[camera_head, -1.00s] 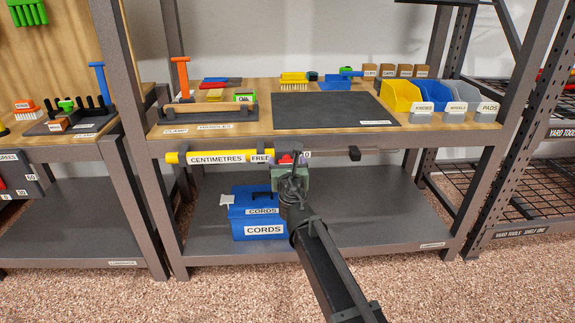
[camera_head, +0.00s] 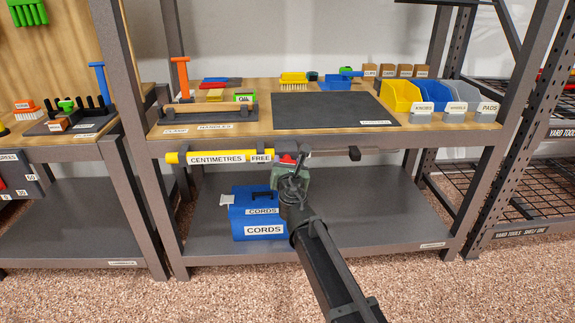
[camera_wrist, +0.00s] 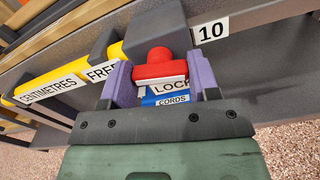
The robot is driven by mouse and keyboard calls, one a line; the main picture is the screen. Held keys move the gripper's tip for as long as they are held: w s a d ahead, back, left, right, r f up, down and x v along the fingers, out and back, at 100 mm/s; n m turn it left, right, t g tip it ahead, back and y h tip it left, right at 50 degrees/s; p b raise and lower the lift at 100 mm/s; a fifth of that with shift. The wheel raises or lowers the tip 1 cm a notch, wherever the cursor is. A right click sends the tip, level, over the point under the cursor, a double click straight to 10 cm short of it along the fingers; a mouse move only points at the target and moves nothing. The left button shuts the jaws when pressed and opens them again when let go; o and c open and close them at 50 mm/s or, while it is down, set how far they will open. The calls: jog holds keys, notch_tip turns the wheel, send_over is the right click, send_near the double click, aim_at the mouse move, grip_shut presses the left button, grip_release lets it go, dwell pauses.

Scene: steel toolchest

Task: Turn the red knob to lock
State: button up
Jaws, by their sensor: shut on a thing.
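The red knob (camera_wrist: 160,62) sits at the right end of the yellow bar in the wrist view, beside a dark grey block. In the head view the knob (camera_head: 287,159) shows small above my gripper (camera_head: 292,168). In the wrist view the purple fingers of my gripper (camera_wrist: 163,70) stand on both sides of the knob, closed on it. A white label reading LOCK (camera_wrist: 171,86) shows just below the knob, partly hidden. My wrist body is tilted in the head view.
The yellow bar (camera_head: 180,157) with CENTIMETRES and FREE labels runs along the bench's front edge. A "10" label (camera_wrist: 210,31) is right of the knob. A blue CORDS box (camera_head: 239,211) stands on the shelf below. The shelf right of my arm is clear.

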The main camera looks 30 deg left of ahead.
jog(key=shift+m, duration=7.9)
jog(key=o, duration=0.9)
jog(key=v, duration=1.1)
jog(key=shift+w, duration=0.1)
